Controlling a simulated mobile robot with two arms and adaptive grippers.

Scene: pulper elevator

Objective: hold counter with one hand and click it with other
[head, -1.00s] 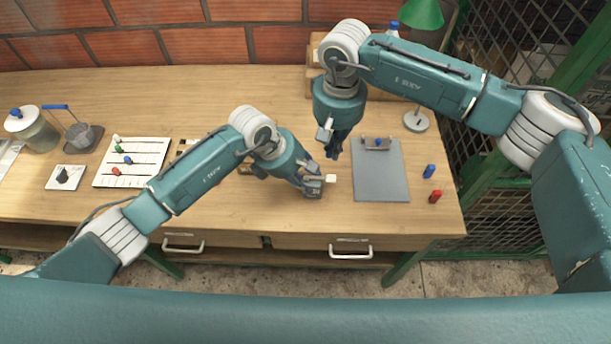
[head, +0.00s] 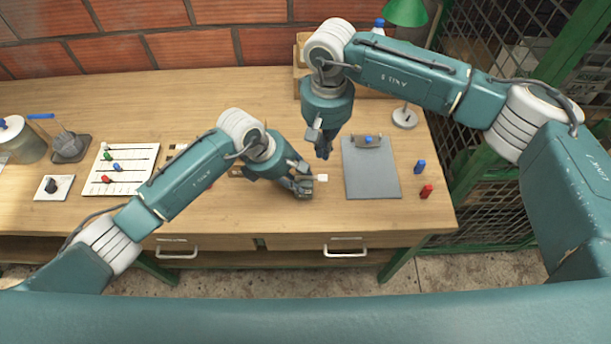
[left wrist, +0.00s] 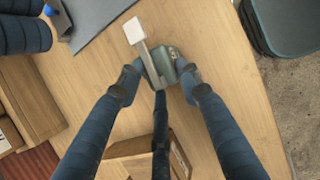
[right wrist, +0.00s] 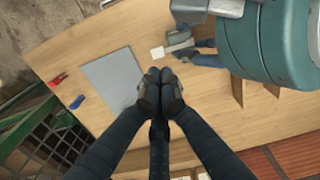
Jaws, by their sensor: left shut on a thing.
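The counter (head: 304,186) is a small grey device with a lever ending in a white square pad. My left gripper (head: 300,184) is shut on it, low over the wooden table. In the left wrist view the counter (left wrist: 166,64) sits between the two fingertips (left wrist: 160,82), its white pad sticking out to the upper left. My right gripper (head: 324,150) points down above and behind the counter, apart from it. In the right wrist view its fingertips (right wrist: 160,90) are together with nothing between them, and the white pad (right wrist: 157,53) shows beyond them.
A grey clipboard (head: 371,178) lies right of the counter. A blue peg (head: 420,166) and a red peg (head: 426,191) stand near the right edge. A white board with sliders (head: 118,168) is at left. A green lamp (head: 405,118) stands behind.

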